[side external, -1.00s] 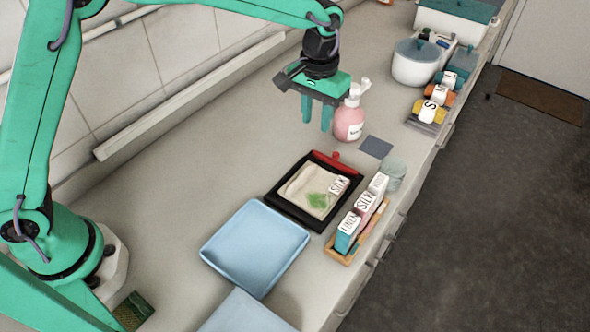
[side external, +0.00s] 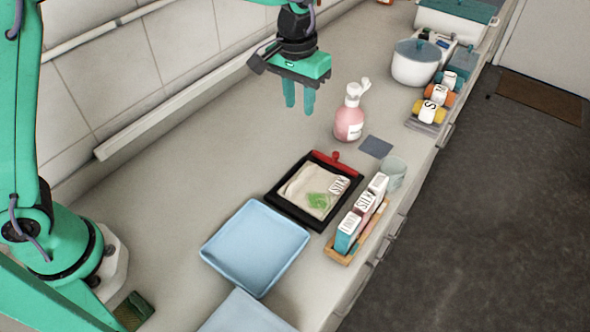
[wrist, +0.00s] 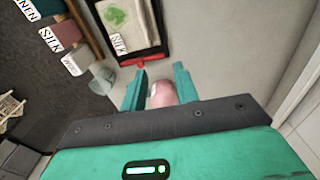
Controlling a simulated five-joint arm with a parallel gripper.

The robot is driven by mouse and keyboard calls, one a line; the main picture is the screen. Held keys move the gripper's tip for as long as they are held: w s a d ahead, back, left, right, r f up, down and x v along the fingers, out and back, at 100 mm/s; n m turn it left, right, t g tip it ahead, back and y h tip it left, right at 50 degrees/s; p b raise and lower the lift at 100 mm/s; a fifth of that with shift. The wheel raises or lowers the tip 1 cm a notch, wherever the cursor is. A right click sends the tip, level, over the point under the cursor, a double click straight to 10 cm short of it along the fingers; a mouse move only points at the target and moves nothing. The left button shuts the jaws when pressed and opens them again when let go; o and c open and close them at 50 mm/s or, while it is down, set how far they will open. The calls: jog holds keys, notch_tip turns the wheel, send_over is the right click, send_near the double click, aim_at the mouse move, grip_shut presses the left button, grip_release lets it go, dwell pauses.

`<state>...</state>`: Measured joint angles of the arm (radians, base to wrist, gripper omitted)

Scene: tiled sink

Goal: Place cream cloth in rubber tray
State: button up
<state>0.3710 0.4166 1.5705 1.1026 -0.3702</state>
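The cream cloth (side external: 300,184) lies flat inside a black tray (side external: 291,213) with a red handle (side external: 335,157); this is probably the rubber tray. The cloth has a green patch and a white SILK label, and sits within the tray's rim. My gripper (side external: 299,109) is open and empty, raised above the counter behind the tray and left of the pink bottle. In the wrist view, my gripper (wrist: 159,76) shows its two fingers apart, with the cloth (wrist: 118,14) and tray at the top, partly cut off.
A pink pump bottle (side external: 349,122) stands right of my gripper; its top shows between the fingers in the wrist view. Two blue trays (side external: 255,247) lie at the front. A wooden rack (side external: 346,256) of labelled blocks and a glass (side external: 395,172) stand near the counter edge.

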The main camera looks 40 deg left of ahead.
jog(key=s+a+r+t, duration=0.2)
jog(key=s+a+r, duration=0.3)
jog(key=s+a, duration=0.25)
jog(key=s+a+r+t, duration=0.2)
jog(key=s+a+r, duration=0.2)
jog(key=s+a, duration=0.4)
jog(key=s+a+f+t, duration=0.1)
jog(key=s+a+f, duration=0.1)
jog(key=s, duration=0.6)
jog(key=shift+s+a, duration=0.2)
jog(key=shift+a, duration=0.05)
